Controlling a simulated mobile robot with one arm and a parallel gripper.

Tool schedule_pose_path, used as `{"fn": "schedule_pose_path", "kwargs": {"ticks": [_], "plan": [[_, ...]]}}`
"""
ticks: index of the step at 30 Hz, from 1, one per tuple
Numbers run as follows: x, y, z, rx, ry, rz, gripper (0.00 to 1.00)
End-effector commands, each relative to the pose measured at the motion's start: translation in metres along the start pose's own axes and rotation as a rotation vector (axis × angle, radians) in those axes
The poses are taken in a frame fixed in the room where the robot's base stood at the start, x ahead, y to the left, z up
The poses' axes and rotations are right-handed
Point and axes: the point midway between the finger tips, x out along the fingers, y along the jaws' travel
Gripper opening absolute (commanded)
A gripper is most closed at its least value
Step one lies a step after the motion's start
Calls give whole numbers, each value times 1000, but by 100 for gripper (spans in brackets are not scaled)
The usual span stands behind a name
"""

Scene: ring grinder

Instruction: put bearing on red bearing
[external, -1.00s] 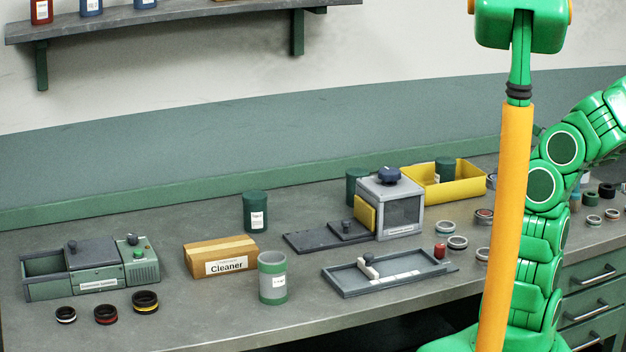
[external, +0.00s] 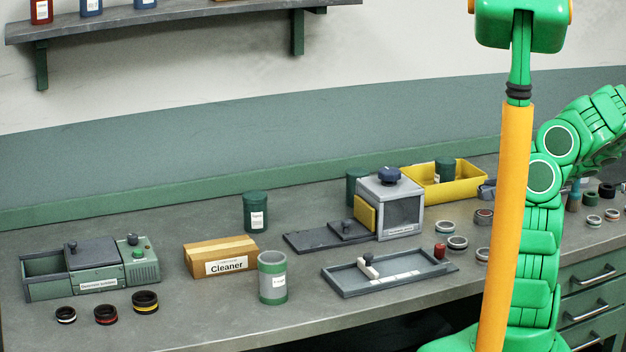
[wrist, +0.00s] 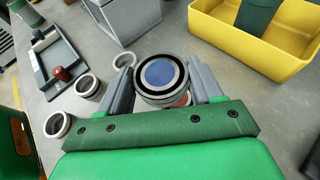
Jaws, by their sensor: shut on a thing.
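My gripper (wrist: 164,78) is shut on a round bearing (wrist: 159,74) with a silver rim, black ring and blue centre. The red bearing (external: 484,215) lies on the bench in the external view, right of the grey machine. In the wrist view, a red sliver of it (wrist: 183,101) shows just below the held bearing, which hides most of it. In the external view, a grey part of my gripper (external: 486,189) shows behind and above the red bearing, partly hidden by the orange column. I cannot tell whether the two bearings touch.
Several plain rings (external: 457,243) lie left of and in front of the red bearing. A yellow bin (external: 462,188) and a grey machine (external: 404,214) stand close by. A grey tray (external: 389,270) lies further left. Some bench around the rings is clear.

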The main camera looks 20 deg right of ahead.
Motion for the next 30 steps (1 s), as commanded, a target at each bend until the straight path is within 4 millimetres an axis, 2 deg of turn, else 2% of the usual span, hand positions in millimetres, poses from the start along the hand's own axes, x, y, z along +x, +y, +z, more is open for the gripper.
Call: {"fn": "schedule_pose_path", "kwargs": {"ticks": [13, 21, 30], "plan": [[12, -16, -18, 3, -1, 1, 24], [23, -16, -44, 2, -1, 0, 24], [23, -16, -46, 2, -1, 0, 24]]}}
